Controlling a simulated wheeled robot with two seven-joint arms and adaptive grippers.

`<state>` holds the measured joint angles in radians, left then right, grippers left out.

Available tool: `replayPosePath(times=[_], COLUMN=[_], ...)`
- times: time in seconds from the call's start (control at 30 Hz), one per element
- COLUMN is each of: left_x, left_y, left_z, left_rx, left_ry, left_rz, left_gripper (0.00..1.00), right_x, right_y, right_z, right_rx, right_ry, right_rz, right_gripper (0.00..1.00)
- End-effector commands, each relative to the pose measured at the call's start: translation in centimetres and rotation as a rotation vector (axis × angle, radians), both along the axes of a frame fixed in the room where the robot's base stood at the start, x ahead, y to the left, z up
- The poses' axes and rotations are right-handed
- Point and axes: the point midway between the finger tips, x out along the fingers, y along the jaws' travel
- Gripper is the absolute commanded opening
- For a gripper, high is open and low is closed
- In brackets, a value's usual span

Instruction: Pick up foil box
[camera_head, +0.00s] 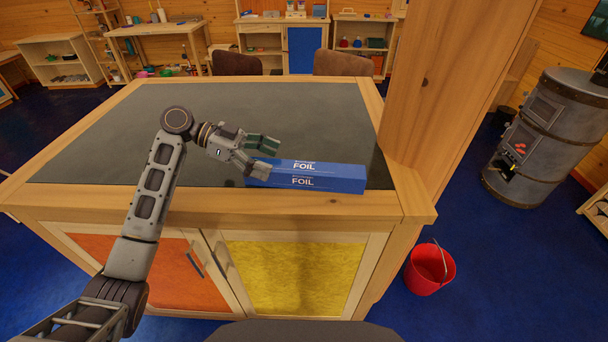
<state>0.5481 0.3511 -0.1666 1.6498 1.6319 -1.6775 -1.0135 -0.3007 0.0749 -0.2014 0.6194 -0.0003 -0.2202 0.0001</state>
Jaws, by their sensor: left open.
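The foil box (325,179) is a long blue carton with white FOIL lettering. It lies flat near the front right edge of the dark-topped wooden counter (120,130), its length running left to right. My left gripper (268,157) is open at the left end of the box. One finger is above and behind that end and the other is in front of it, partly covering it. I cannot tell whether the fingers touch the box. My right gripper is not in view.
A thick wooden post (440,90) rises at the counter's right side, close to the box's right end. Two brown chairs (343,63) stand behind the counter. A red bucket (429,270) is on the blue floor at right. The counter's left and middle are clear.

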Motion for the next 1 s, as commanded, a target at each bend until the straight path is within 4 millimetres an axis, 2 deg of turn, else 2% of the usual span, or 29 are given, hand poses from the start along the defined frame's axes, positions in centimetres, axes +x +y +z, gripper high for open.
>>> replayPosePath(times=[0.17,0.47,0.7,1.0], left_x=[-0.1,-0.5,-0.6,-0.6], left_y=[-0.3,-2.8,-4.5,-4.6], left_z=[-0.1,-1.2,-2.1,-2.2], left_rx=[-0.001,-0.002,-0.001,0.0], left_ry=[0.001,0.002,0.001,0.001], left_rz=[-0.001,-0.001,0.0,0.0], left_gripper=[0.74,0.74,0.74,0.74], right_x=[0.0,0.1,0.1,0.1], right_y=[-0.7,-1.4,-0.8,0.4], right_z=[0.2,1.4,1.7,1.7], right_rx=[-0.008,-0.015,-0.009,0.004], right_ry=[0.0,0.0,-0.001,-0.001], right_rz=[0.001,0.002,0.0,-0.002], right_gripper=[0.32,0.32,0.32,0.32])
